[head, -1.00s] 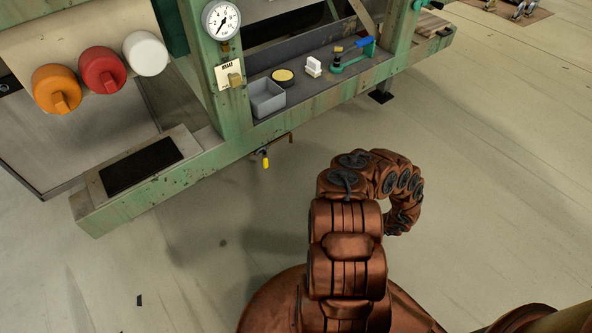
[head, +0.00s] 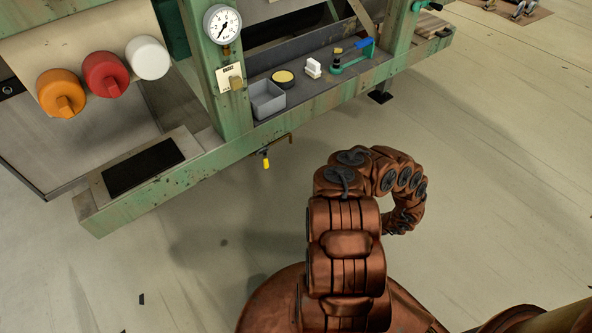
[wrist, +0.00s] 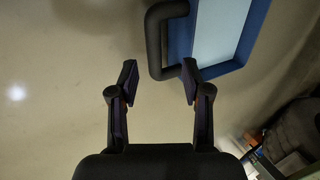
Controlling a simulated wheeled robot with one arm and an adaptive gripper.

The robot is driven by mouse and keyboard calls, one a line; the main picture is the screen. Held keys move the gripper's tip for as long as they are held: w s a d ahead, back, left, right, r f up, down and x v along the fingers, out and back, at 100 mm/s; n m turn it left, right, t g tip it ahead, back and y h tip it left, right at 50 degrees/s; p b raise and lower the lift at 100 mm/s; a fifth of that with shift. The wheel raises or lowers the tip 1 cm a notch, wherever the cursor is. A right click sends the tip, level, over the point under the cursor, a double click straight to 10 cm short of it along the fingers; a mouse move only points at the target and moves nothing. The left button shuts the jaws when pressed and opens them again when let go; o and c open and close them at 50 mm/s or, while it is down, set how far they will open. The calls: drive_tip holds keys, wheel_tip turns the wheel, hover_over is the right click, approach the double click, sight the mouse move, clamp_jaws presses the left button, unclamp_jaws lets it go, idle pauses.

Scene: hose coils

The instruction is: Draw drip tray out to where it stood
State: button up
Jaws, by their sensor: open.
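The drip tray (wrist: 237,58), taken to be the blue-rimmed tray with a pale blue inside, shows at the top right of the wrist view, partly cut off by the frame. Its black U-shaped handle (wrist: 153,42) sticks out from its left side. My gripper (wrist: 158,78) is open and empty, its two fingers spread. The lower end of the handle shows between the fingertips, near the right one; I cannot tell the depth gap. In the head view neither the tray nor my gripper shows; my arm curls over the floor.
A green machine frame (head: 160,196) runs along the left and back of the head view. Its shelf holds a grey bin (head: 267,98) and small items. A yellow-tipped valve (head: 266,160) hangs below. Dark clutter (wrist: 298,130) lies at the wrist view's right. Open floor (head: 480,150) spreads right.

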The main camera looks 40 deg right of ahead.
drive_tip(key=shift+p+v, duration=0.75)
drive_tip(key=shift+v, duration=0.65)
drive_tip(key=shift+r, duration=0.1)
drive_tip(key=v, duration=1.1)
drive_tip(key=shift+s+r, duration=0.2)
drive_tip(key=shift+r, duration=0.15)
idle(0.5)
